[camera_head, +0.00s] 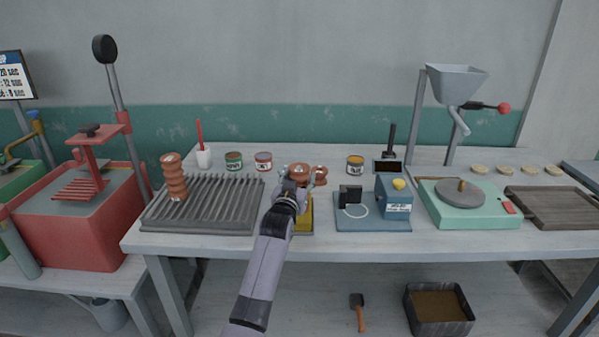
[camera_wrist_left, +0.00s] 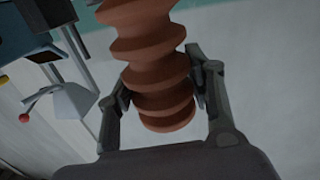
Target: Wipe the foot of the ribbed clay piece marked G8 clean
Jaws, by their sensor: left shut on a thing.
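My left gripper (camera_head: 302,180) is shut on a ribbed, reddish-brown clay piece (camera_wrist_left: 152,45), above the workbench's middle. In the left wrist view the piece lies between both fingers of the gripper (camera_wrist_left: 162,88), with one rounded end showing near the palm and the other cut off by the frame's top. In the head view the held piece (camera_head: 299,169) is partly hidden by the gripper. A yellow surface (camera_head: 303,219) shows beneath, mostly hidden by my arm. Another ribbed clay piece (camera_head: 174,178) stands upright on the ridged grey rack (camera_head: 160,222). No G8 mark is readable.
A blue device (camera_head: 398,205) on a plate and a mint-green turntable unit (camera_head: 445,212) stand to the right. Several small cans, including a green-labelled can (camera_head: 234,161), and a white cup (camera_head: 204,157) stand behind. A red press (camera_head: 75,215) is at left.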

